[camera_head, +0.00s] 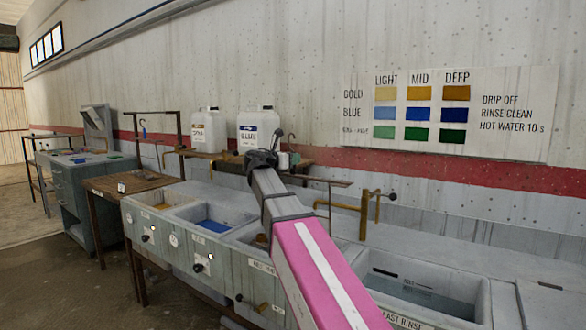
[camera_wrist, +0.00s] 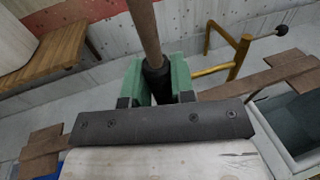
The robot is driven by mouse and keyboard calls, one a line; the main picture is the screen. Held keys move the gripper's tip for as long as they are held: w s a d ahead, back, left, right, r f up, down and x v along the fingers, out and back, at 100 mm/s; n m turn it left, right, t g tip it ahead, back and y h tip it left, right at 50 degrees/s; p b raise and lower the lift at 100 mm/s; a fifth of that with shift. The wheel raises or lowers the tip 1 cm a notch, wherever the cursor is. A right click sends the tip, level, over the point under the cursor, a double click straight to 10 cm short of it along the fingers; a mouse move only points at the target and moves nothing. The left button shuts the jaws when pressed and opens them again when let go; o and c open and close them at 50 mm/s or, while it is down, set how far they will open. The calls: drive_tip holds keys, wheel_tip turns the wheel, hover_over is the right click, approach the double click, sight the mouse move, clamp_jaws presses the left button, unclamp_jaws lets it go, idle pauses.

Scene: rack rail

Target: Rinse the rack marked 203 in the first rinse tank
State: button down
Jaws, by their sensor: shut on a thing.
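My gripper (camera_head: 262,160) is at the end of my pink and grey arm, above the row of tanks near the shelf at the wall. In the wrist view its green fingers (camera_wrist: 160,82) are shut on a rod (camera_wrist: 145,28), brown above and dark where it is held. I cannot tell whether the rod belongs to a rack, and no 203 mark is readable. Behind my arm is a tank whose label (camera_head: 262,267) I cannot read fully; its inside is mostly hidden. The tank marked last rinse (camera_head: 404,322) holds greyish water at the right.
A tank with blue liquid (camera_head: 212,226) and one with amber liquid (camera_head: 162,207) lie to the left. White jugs (camera_head: 204,130) stand on a wooden shelf (camera_head: 213,156). A wooden table (camera_head: 128,183) stands further left.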

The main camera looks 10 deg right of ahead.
drive_tip(key=r, duration=0.5)
drive_tip(key=shift+s+a+r, duration=0.15)
drive_tip(key=shift+a+r, duration=0.05)
drive_tip(key=shift+r, duration=0.15)
idle(0.8)
